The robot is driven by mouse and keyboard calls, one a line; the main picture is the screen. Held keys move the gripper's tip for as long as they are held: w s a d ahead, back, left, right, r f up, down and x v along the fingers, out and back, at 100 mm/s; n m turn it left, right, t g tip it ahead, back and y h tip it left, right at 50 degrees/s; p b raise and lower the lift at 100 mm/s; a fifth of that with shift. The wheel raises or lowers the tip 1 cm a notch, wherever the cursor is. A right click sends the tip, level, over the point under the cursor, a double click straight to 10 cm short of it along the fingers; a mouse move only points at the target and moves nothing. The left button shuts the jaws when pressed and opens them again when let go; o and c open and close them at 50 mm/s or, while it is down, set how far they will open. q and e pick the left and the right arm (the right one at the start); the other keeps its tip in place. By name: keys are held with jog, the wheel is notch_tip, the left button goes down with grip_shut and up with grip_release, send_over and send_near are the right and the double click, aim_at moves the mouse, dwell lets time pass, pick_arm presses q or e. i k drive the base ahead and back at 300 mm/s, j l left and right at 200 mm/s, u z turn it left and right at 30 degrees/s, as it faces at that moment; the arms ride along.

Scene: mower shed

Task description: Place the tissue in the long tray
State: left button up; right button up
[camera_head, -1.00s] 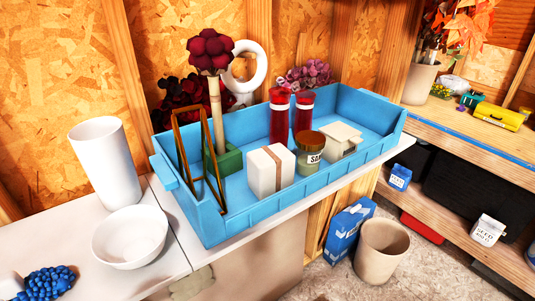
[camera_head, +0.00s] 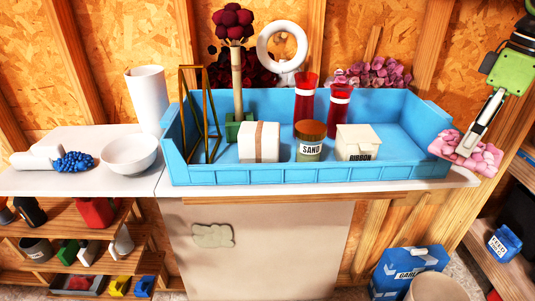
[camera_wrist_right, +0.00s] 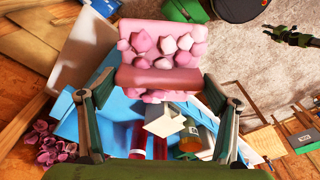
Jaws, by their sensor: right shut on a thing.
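The long tray (camera_head: 270,176) is a blue open box on the white worktop in the head view; part of it also shows in the wrist view (camera_wrist_right: 66,128). My right gripper (camera_head: 470,143) points down beyond the tray's right end. It is shut on the tissue (camera_head: 460,158), a pink, lumpy bundle, held close to the tray's right corner in the picture. In the right wrist view the tissue (camera_wrist_right: 160,78) sits between the fingers, with the tray's contents behind it. Whether it touches the tray is unclear. My left gripper is not in view.
A white bowl (camera_head: 128,163) stands left.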

aim_at(390, 146)
jog(key=l+u, duration=0.35)
jog(key=k+l+u, duration=0.1)
jog(key=l+u, duration=0.2)
jog(key=k+l+u, duration=0.1)
jog(key=l+u, duration=0.25)
jog(key=k+l+u, duration=0.15)
jog(key=l+u, duration=0.2)
jog(key=k+l+u, duration=0.1)
jog(key=l, duration=0.3)
jog(key=k+l+u, duration=0.1)
jog(key=l, duration=0.25)
jog(key=k+l+u, duration=0.1)
jog(key=l, duration=0.3)
jog(key=k, duration=0.1)
